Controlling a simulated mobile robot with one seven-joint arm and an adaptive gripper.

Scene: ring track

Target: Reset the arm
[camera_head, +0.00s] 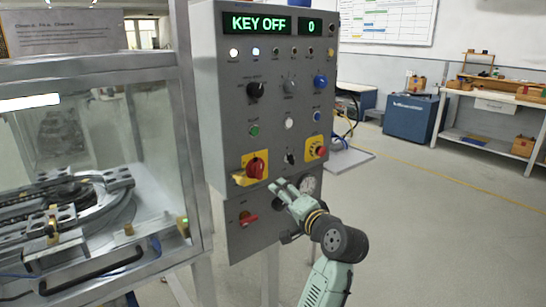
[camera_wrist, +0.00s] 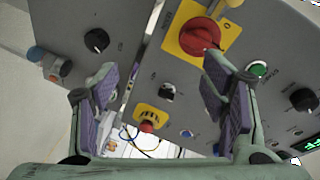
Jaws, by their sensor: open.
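My gripper (camera_head: 284,191) is at the end of my pale green arm, in front of the lower part of the grey control panel (camera_head: 224,88). In the wrist view my gripper (camera_wrist: 160,100) shows two fingers with purple pads spread wide, with nothing between them. A red rotary handle on a yellow plate (camera_head: 255,168) is just above and left of the gripper in the head view; the red handle (camera_wrist: 200,37) shows near the right finger in the wrist view. I cannot tell whether the gripper touches the panel.
The panel display (camera_head: 257,23) reads "KEY OFF" and "0". A glass-walled case (camera_head: 150,120) with a ring track stands at left. The floor (camera_head: 440,220) at right is clear.

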